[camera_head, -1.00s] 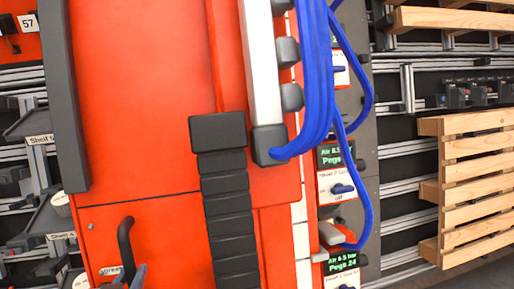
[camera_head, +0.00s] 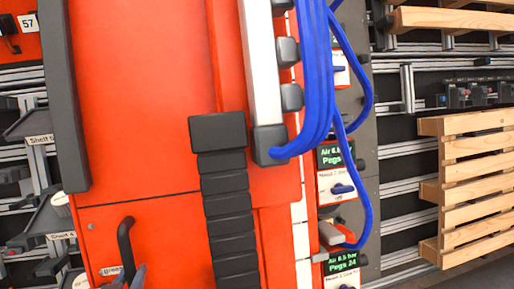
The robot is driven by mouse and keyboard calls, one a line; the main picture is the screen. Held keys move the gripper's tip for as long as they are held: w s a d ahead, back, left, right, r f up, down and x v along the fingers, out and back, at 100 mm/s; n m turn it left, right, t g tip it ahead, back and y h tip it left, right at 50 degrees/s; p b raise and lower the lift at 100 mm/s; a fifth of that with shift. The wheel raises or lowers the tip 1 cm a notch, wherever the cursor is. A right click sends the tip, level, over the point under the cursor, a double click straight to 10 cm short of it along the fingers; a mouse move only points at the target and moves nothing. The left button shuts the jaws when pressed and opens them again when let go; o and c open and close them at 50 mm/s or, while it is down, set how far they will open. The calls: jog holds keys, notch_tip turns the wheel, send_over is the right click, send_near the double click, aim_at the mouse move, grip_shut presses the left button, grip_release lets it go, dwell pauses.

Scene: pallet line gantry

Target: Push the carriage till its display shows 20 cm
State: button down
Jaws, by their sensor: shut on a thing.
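A large red upright body (camera_head: 150,130) fills the left and middle of the view; I cannot tell whether it is the carriage itself. A black curved handle (camera_head: 125,245) is fixed to its lower left. Part of my gripper (camera_head: 136,277) shows as small grey-blue tips at the handle's lower end, at the bottom edge. It is shut on the handle, and the rest of it is cut off. No centimetre reading is in view.
A black segmented cable chain (camera_head: 228,205) hangs down the red body. Blue hoses (camera_head: 318,80) loop down on its right. Wooden slatted pallets (camera_head: 480,170) stand at right. Shelves with labels (camera_head: 40,140) are at far left.

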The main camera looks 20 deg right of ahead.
aim_at(88, 270)
jog(key=shift+a, duration=0.1)
dwell(0.5)
jog(key=shift+a+r+b, duration=0.15)
jog(key=shift+a+b, duration=0.1)
jog(key=shift+a, duration=0.95)
jog(key=shift+a+r+b, duration=0.1)
jog(key=shift+a+b, duration=0.1)
jog(key=shift+a, duration=0.95)
jog(key=shift+w+a+f+b, duration=0.15)
jog(key=shift+a+b, duration=0.15)
jog(key=shift+a, duration=1)
jog(key=shift+w+a+f+b, duration=0.1)
jog(key=shift+a+b, duration=0.2)
jog(key=shift+a, duration=1.4)
jog(key=shift+s+a+r, duration=0.1)
jog(key=shift+a, duration=0.15)
